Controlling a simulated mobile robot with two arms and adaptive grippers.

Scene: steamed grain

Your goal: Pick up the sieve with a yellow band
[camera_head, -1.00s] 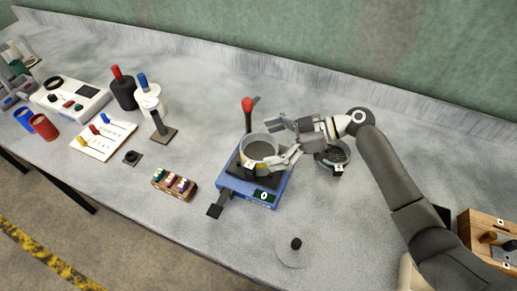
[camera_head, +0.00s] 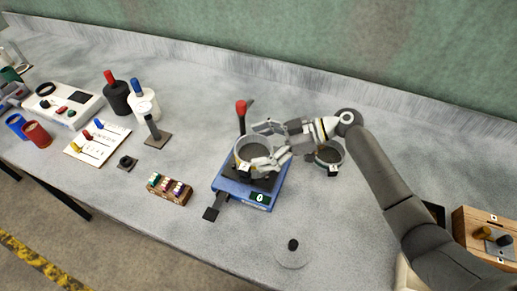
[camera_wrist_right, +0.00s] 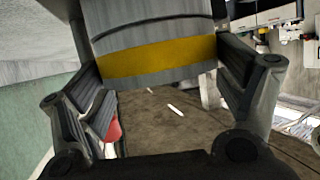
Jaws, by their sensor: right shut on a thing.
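The sieve (camera_head: 252,144) is a round metal ring with dark mesh, over a blue device. In the right wrist view the sieve (camera_wrist_right: 150,28) fills the top middle and shows its yellow band. My right gripper (camera_head: 256,148) is shut on the sieve, one finger on each side of its wall. In that wrist view the fingers flank the ring left and right. Whether the sieve touches the device beneath cannot be told. My left gripper is not in view.
The blue device (camera_head: 228,186) has a display and a red-topped post. A second sieve (camera_head: 330,153) is right of my gripper. A wooden block with small coloured pieces (camera_head: 169,190) is to the left, a clear disc with a black knob (camera_head: 293,256) in front. Bottles (camera_head: 143,105) stand further left.

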